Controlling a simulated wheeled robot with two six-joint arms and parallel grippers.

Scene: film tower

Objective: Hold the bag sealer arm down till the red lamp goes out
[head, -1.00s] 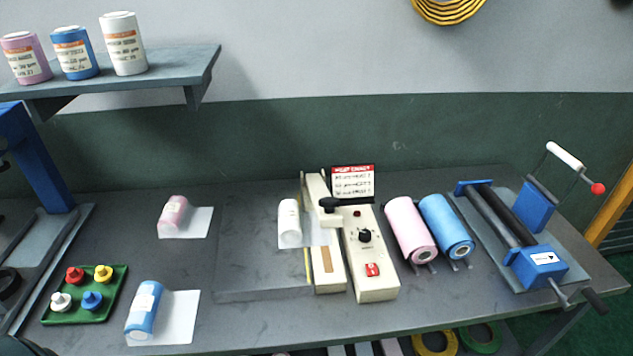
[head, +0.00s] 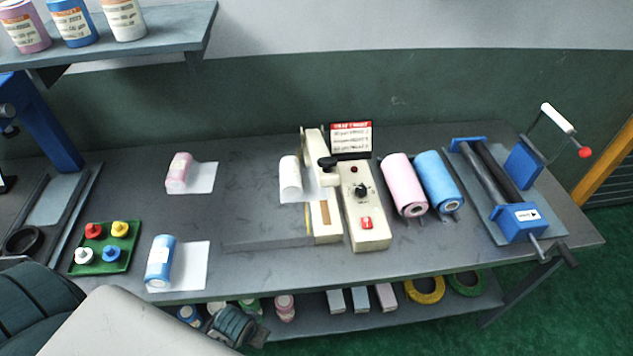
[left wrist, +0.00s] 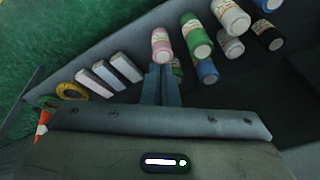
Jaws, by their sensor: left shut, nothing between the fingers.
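The cream bag sealer (head: 325,222) stands mid-table. Its arm (head: 312,145) has a black pad (head: 327,163) over the control box (head: 370,235), which carries a dial, a red switch (head: 366,223) and a small dark red lamp (head: 354,169); I cannot tell whether it is lit. A white roll with a loose sheet (head: 290,175) lies at the sealer's left side. My left gripper (head: 255,328) is at the bottom of the head view, low in front of the table and well away from the sealer. In the left wrist view its fingers (left wrist: 162,85) are shut and empty. My right gripper is out of view.
A lower shelf (head: 310,320) holds bottles, boxes and tape rings near my left gripper. On the table are a green tray (head: 130,262) of coloured pegs, a blue roll (head: 160,262), pink and blue rolls (head: 405,185) and a blue roller machine (head: 518,220).

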